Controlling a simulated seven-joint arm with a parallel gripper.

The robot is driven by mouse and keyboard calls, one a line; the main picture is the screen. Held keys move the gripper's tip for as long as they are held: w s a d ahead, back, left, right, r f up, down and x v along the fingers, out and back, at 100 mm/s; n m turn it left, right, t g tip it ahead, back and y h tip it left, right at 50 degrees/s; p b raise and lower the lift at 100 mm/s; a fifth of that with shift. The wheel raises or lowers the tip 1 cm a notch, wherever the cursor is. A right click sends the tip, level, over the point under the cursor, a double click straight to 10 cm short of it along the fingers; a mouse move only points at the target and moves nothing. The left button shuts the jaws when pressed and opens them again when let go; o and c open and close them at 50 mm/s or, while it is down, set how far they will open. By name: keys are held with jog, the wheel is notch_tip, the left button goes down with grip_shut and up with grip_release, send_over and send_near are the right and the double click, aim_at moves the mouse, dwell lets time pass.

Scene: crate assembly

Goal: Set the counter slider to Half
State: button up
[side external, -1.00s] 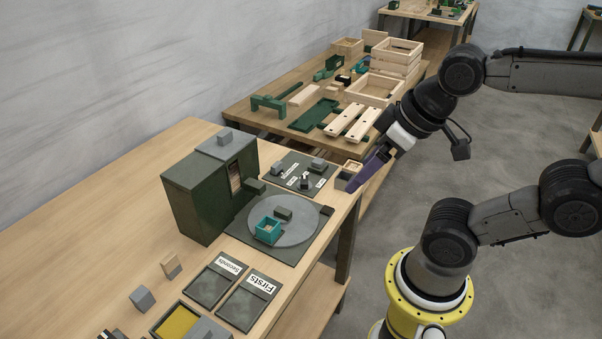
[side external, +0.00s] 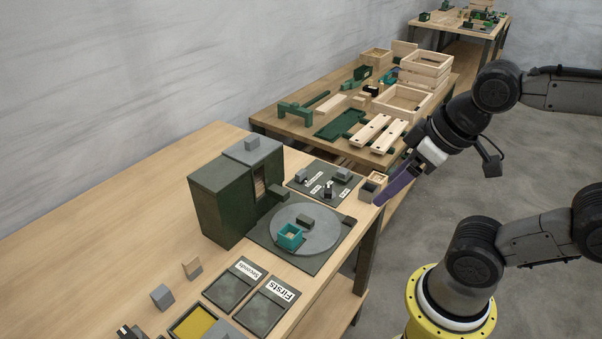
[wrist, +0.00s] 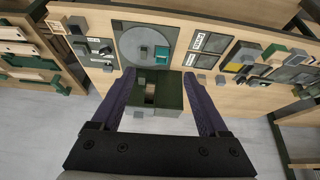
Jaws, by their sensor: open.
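A dark control panel (side external: 325,183) with white labels lies at the table's far right end. It carries several small grey and black knobs or sliders, including a dark one (side external: 327,193) beside a label. The lettering is too small to read, so I cannot tell which is the counter slider or its setting. The panel also shows in the wrist view (wrist: 92,46), left of the turntable. My gripper (side external: 380,201) is off the table's right edge, beside two small boxes and apart from the panel. In the wrist view its purple fingers (wrist: 158,76) are spread with nothing held.
A dark green cabinet (side external: 225,205) stands behind the grey turntable (side external: 322,234), which carries a teal box (side external: 290,236). Small open boxes (side external: 370,189) sit at the table edge by my gripper. Labelled trays (side external: 268,306) lie in front. The table's left part is clear.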

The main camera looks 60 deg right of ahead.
jog(key=w+d+r+n, duration=0.1)
jog(key=w+d+r, duration=0.1)
jog(key=w+r, duration=0.45)
jog(key=w+d+r+n, duration=0.1)
jog(key=w+r, duration=0.3)
jog(key=w, duration=0.5)
jog(key=m+g, duration=0.2)
jog(key=g, duration=0.4)
send_over(301, 172)
notch_tip(301, 172, down, 21)
notch_tip(301, 172, down, 14)
jog(key=shift+r, duration=0.15)
grip_shut()
